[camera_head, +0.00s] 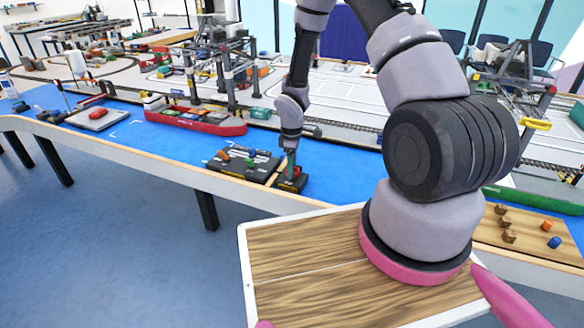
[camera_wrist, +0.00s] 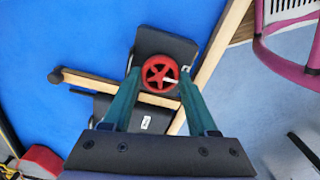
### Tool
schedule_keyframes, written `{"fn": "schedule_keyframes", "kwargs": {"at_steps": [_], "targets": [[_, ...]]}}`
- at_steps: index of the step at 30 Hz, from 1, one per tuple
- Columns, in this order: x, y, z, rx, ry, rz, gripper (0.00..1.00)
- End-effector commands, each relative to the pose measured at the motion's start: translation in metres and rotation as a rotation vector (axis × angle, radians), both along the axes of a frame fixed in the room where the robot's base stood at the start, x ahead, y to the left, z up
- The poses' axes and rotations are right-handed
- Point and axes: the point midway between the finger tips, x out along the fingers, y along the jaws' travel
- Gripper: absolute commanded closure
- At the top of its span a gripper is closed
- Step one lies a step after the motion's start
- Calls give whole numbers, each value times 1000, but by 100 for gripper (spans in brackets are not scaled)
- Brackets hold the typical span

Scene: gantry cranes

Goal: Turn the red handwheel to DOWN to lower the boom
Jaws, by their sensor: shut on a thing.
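The red handwheel (camera_wrist: 160,73) has spokes and a small pale handle, and sits on a dark box (camera_wrist: 160,46) in the wrist view. My gripper (camera_wrist: 160,76) has its two green fingers on either side of the wheel's rim, shut on it. In the head view my gripper (camera_head: 291,170) reaches down onto the small dark box (camera_head: 292,185) at the table's front edge, and the wheel is mostly hidden there. No UP or DOWN marking is legible. I cannot tell which crane boom the wheel drives.
A dark panel (camera_head: 240,163) with small coloured parts lies just left of the box. A red ship (camera_head: 195,122) and gantry cranes (camera_head: 225,75) stand behind it. A wooden board (camera_head: 530,232) with blocks is at the right. The blue floor in front is clear.

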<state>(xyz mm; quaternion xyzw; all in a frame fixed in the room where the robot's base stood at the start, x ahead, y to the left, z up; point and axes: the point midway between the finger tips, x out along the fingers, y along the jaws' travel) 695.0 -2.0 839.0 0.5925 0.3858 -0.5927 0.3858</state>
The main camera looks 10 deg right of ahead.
Motion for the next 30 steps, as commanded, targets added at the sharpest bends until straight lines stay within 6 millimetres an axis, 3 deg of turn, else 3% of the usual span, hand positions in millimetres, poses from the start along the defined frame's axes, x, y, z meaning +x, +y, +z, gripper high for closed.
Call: {"fn": "schedule_keyframes", "kwargs": {"at_steps": [8,9,11,23,30], "targets": [[2,1,1,2,-4,3,97],[2,1,1,2,-4,3,34],[2,1,1,1,-4,3,11],[1,0,6,1,-3,0,11],[2,0,48,1,-5,-2,11]]}}
